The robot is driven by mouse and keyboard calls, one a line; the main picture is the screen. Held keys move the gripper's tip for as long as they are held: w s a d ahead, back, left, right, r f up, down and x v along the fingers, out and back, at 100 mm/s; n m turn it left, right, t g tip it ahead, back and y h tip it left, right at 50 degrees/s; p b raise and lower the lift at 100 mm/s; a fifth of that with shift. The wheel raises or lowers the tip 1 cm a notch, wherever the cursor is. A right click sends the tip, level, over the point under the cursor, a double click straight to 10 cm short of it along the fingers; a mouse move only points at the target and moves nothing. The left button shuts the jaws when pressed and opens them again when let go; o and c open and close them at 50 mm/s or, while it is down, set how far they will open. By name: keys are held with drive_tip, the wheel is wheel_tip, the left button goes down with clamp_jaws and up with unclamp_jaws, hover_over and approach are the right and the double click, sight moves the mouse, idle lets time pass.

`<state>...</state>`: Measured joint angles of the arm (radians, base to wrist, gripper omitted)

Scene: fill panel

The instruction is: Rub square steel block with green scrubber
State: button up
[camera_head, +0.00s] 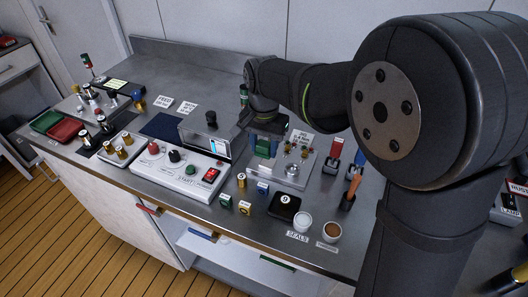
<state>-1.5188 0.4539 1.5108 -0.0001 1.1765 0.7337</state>
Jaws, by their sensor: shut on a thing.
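My gripper (264,145) points down over the middle of the bench, near the back of a steel plate. It is shut on a small green block, which looks like the green scrubber (263,150). I cannot tell from this view whether the scrubber touches what is below it. A low square steel piece (289,171) with a small round mark on top lies just right of and in front of the gripper. It may be the square steel block, but it is small here and hard to tell from its plate.
A white control panel (150,168) with knobs and a red switch stands to the left. Small brass fittings (304,153) stand beside the gripper.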

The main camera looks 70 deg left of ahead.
drive_tip(key=shift+r, duration=1)
drive_tip(key=w+d+m, duration=0.1)
drive_tip(key=w, duration=0.6)
drive_tip(key=w+d+r, duration=0.1)
drive_tip(key=w+d, duration=0.1)
drive_tip(key=w, duration=0.5)
drive_tip(key=w+d+r+m, duration=0.1)
drive_tip(key=w, duration=0.6)
drive_tip(key=shift+d+m, duration=0.3)
drive_tip(key=shift+d, duration=0.05)
drive_tip(key=w+d+r+m, duration=0.2)
drive_tip(key=w+d, duration=0.9)
drive_tip(key=w, duration=0.5)
drive_tip(key=w+d+r+m, duration=0.1)
drive_tip(key=w+d, duration=0.3)
drive_tip(key=d, duration=0.8)
drive_tip(key=w+d+r+m, duration=0.1)
drive_tip(key=w+d, duration=0.4)
drive_tip(key=d, duration=0.7)
drive_tip(key=w+d+r+m, duration=0.2)
drive_tip(key=w+d, duration=0.3)
drive_tip(key=d, duration=0.6)
drive_tip(key=shift+d, duration=0.4)
